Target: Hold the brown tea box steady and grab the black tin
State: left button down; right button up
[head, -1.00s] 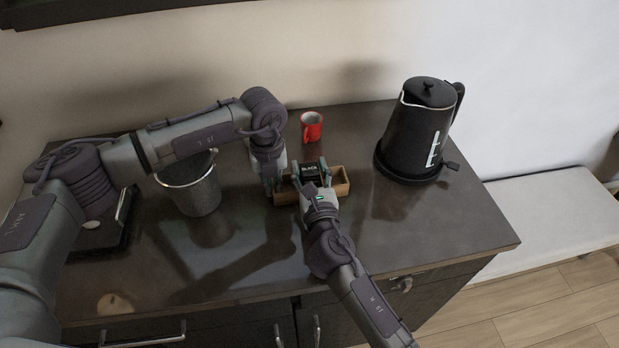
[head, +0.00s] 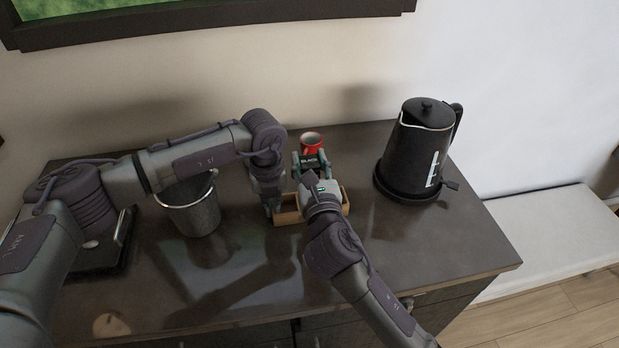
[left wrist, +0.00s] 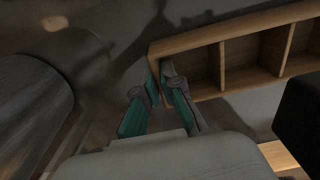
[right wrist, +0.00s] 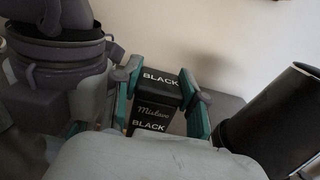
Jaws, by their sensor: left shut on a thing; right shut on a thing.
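The brown tea box (head: 287,217) is an open wooden tray with dividers on the dark counter. It also shows in the left wrist view (left wrist: 205,38), where the compartments in sight are empty. My left gripper (head: 272,208) is shut on the box's left end wall, with its fingers (left wrist: 158,82) on either side of it. The black tin (right wrist: 157,103), labelled BLACK, is upright between the fingers of my right gripper (right wrist: 160,90), which is shut on it. In the head view the tin (head: 310,161) is held above the box, partly hidden by the right gripper.
A grey metal bucket (head: 192,210) stands left of the box, close to my left arm. The front of the counter (head: 230,270) is clear.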

dwell(0.3)
pick_arm(q)
jog(key=c, duration=1.2)
grip_release()
jog(key=shift+c, duration=0.2)
